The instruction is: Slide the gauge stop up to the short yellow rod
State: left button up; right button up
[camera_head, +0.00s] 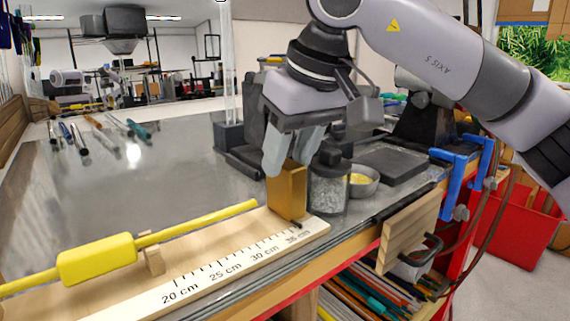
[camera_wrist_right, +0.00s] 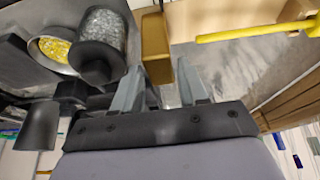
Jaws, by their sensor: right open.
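The gauge stop, a brass-coloured block (camera_head: 287,192), stands upright on the wooden gauge board (camera_head: 312,228) near the 35 cm end. The yellow rod (camera_head: 205,220) lies along the board in a small wooden rest, with a thick yellow sleeve (camera_head: 97,258). Its right tip is a short gap left of the block. My right gripper (camera_head: 289,160) is open above the board, its fingers pointing down at either side of the block's top; contact is unclear. The wrist view shows the block (camera_wrist_right: 155,45) between the open fingers and the rod (camera_wrist_right: 255,32) to its right. My left gripper is out of view.
A dark-lidded glass jar (camera_head: 329,185) stands close right of the block, with a bowl of yellow bits (camera_head: 362,180) behind it. Blue clamps (camera_head: 455,175) sit at the bench edge. Several pens and tools lie at the back left. The grey bench behind the rod is clear.

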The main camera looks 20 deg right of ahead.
jog(key=shift+x, duration=0.9)
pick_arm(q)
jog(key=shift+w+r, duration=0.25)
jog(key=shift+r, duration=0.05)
pick_arm(e)
jog(key=shift+w+f, duration=0.1)
jog(key=shift+f, duration=0.05)
grip_shut()
pick_arm(q)
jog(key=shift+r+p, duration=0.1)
jog(key=shift+p, duration=0.35)
pick_arm(e)
jog(key=shift+s+a, duration=0.25)
jog(key=shift+a, duration=0.4)
jog(key=shift+s+a, duration=0.2)
jog(key=shift+a, duration=0.45)
jog(key=shift+s+a, duration=0.25)
jog(key=shift+a, duration=0.4)
grip_release()
